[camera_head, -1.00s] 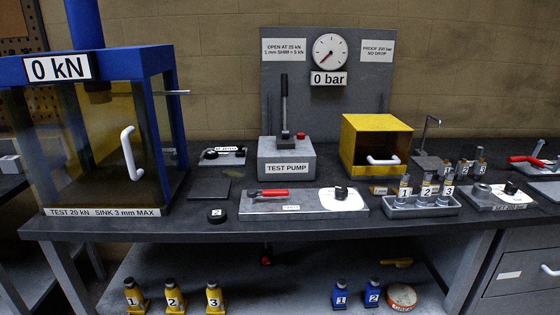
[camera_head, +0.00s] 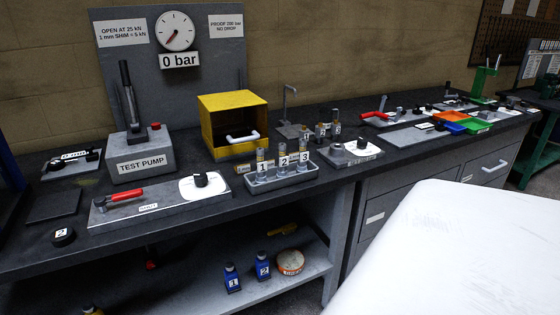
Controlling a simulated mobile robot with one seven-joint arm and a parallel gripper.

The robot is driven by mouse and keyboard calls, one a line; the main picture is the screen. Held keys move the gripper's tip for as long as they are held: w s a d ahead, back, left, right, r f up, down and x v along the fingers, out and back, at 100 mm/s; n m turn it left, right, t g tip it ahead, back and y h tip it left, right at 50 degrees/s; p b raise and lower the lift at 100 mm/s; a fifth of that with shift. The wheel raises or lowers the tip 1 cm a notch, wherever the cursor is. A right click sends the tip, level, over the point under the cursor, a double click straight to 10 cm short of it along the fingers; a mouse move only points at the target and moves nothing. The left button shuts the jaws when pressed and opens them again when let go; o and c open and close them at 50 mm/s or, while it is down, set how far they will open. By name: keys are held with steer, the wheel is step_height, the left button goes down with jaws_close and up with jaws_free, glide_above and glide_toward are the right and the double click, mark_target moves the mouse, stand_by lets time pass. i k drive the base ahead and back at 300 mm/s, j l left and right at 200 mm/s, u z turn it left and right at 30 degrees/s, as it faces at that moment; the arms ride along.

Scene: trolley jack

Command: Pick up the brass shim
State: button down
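I cannot make out a brass shim for certain in the head view. Small parts lie around the orange tray (camera_head: 453,116), the blue tray (camera_head: 449,128) and the green tray (camera_head: 474,126) at the back right of the bench, but they are too small to name. A sign on the grey back panel (camera_head: 112,80) mentions a 1 mm shim. My gripper is not in view.
The long dark bench (camera_head: 300,190) carries the test pump (camera_head: 140,160), a yellow open box (camera_head: 233,124) with a white handle, and a rack (camera_head: 283,178) of numbered cylinders. A lower shelf (camera_head: 215,297) holds blue bottles (camera_head: 232,278) and a round tin (camera_head: 290,262). A large white surface fills the lower right.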

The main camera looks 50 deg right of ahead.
mark_target(294, 156)
steer(key=k+l, duration=0.1)
steer(key=l, duration=0.4)
steer(key=k+l, duration=0.1)
steer(key=l, duration=0.9)
steer(key=k+l, duration=0.15)
steer(key=l, duration=0.35)
steer(key=k+l+u, duration=0.1)
steer(key=l, duration=0.4)
steer(key=k+l, duration=0.1)
steer(key=l, duration=0.35)
steer(key=k+l, duration=0.1)
steer(key=l, duration=0.4)
steer(key=k+l, duration=0.15)
steer(key=l, duration=0.35)
